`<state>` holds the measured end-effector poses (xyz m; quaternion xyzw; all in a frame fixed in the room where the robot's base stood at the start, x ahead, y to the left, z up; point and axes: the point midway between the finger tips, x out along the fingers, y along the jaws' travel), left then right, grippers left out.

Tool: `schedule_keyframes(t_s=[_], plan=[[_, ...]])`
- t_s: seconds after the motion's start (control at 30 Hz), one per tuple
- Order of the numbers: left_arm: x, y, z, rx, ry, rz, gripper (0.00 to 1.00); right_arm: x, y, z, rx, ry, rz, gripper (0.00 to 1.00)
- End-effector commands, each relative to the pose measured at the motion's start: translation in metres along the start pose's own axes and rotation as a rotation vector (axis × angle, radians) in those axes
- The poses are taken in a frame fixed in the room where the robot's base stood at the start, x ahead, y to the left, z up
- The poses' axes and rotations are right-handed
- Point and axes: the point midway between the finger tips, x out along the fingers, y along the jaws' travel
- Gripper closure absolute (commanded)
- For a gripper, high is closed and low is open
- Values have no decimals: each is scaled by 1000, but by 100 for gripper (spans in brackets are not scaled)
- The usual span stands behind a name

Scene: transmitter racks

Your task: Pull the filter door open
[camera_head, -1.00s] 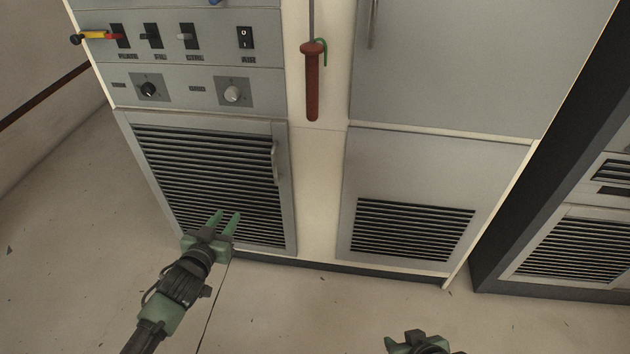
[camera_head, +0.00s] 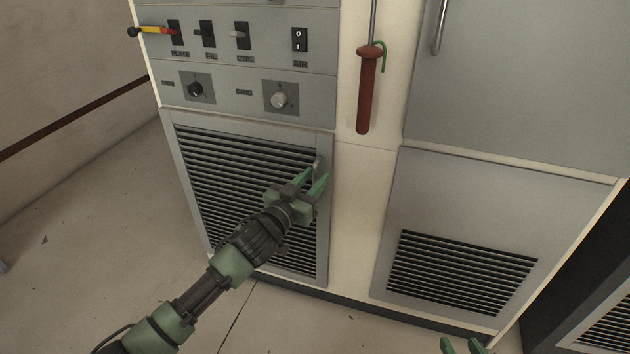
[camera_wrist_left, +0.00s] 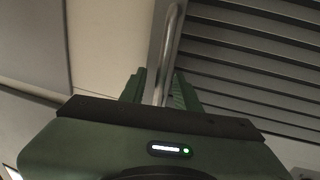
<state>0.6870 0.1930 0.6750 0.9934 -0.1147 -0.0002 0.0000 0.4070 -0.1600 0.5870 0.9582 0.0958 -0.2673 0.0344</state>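The filter door (camera_head: 230,165) is a grey framed panel with dark louvre slats, low on the left cabinet in the head view. It looks closed, flush with the cabinet. Its metal handle (camera_head: 319,162) is upright near the door's right edge, partly hidden by my left gripper. My left gripper (camera_head: 312,178) is at the handle with its fingers apart. In the left wrist view the handle (camera_wrist_left: 171,50) runs down between the two green fingers (camera_wrist_left: 158,88), with a gap visible; contact cannot be told. My right gripper (camera_head: 461,346) is at the bottom edge, partly cut off, fingers apart.
Above the door is a control panel (camera_head: 240,95) with switches and knobs. A red-handled rod (camera_head: 368,90) hangs on the cream post to the right. A second vented panel (camera_head: 460,265) is further right.

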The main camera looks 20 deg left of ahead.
Motion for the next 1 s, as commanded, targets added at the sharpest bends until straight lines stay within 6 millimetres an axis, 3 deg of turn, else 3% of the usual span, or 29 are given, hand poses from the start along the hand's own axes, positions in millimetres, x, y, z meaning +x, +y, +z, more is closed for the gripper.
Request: schedule_keyframes(t_s=[0.3, 0.33, 0.43, 0.47, 1.0], plan=[[4, 0, 0, 0, 0, 1, 68, 1, -1, -5, 0, 24, -2, 64], [4, 0, 0, 0, 0, 1, 71, 1, -1, -5, 0, 23, -2, 64], [4, 0, 0, 0, 0, 1, 99, 1, -1, -5, 0, 23, -2, 64], [4, 0, 0, 0, 0, 1, 100, 1, -1, -5, 0, 23, -2, 64], [4, 0, 0, 0, 0, 1, 100, 1, -1, -4, 0, 20, -1, 64]])
